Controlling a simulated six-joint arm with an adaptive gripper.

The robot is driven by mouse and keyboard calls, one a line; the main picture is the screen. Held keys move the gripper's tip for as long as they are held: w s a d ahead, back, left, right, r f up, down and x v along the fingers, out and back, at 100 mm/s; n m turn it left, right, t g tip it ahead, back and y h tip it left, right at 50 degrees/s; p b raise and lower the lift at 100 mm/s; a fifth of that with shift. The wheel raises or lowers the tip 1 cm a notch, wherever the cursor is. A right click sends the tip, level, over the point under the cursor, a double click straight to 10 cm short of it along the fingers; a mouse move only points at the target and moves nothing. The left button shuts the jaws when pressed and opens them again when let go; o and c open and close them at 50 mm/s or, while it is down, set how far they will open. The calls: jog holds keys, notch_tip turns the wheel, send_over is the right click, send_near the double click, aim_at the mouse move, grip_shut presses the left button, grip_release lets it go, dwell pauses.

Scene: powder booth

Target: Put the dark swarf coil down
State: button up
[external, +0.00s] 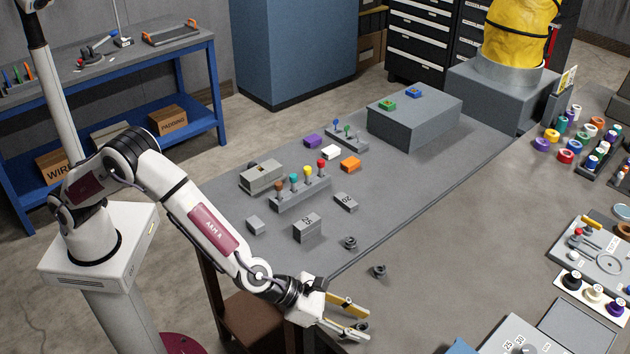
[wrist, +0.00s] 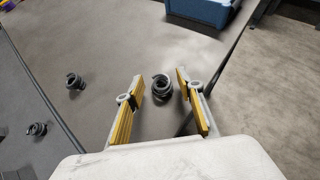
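A dark swarf coil (wrist: 162,89) shows between and just beyond my fingertips in the wrist view, with a gap on each side. In the external view this coil (external: 362,326) is partly hidden by a finger; I cannot tell surely whether it touches the table. My gripper (external: 367,322) is open over the near part of the grey table, and its two yellow-padded fingers stand apart in the wrist view (wrist: 161,80). Two more dark coils lie on the table: one (external: 379,271) by the seam and one (external: 350,243) near the grey blocks.
Grey numbered blocks (external: 307,228) and a rack of coloured-top pegs (external: 300,193) stand on the left table part. A blue container (wrist: 205,10) is beyond the coil in the wrist view. The table (external: 450,240) is clear right of the coils.

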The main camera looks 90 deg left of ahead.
jog(key=v, duration=1)
jog(key=shift+s+r, duration=0.15)
jog(key=shift+r, duration=0.05)
dwell(0.7)
jog(key=s+a+r+m+g+h, duration=0.15)
jog(key=s+a+r+m, duration=0.25)
jog(key=s+r+m, duration=0.45)
jog(key=s+a+r+m+h, duration=0.2)
jog(key=s+a+r+m, duration=0.1)
jog(key=s+r+m, duration=0.6)
jog(key=s+a+f+m+g+y, duration=0.2)
jog(key=s+a+m, duration=0.6)
jog(key=s, duration=0.5)
jog(key=s+a+f+m+g+y, duration=0.1)
jog(key=s+a+f+m, duration=0.3)
jog(key=s+a+m, duration=0.4)
jog(key=s+m+g, duration=0.1)
jog(key=s+m, duration=0.1)
jog(key=s, duration=0.3)
jog(key=shift+s+y, duration=0.35)
jog(key=shift+s, duration=0.05)
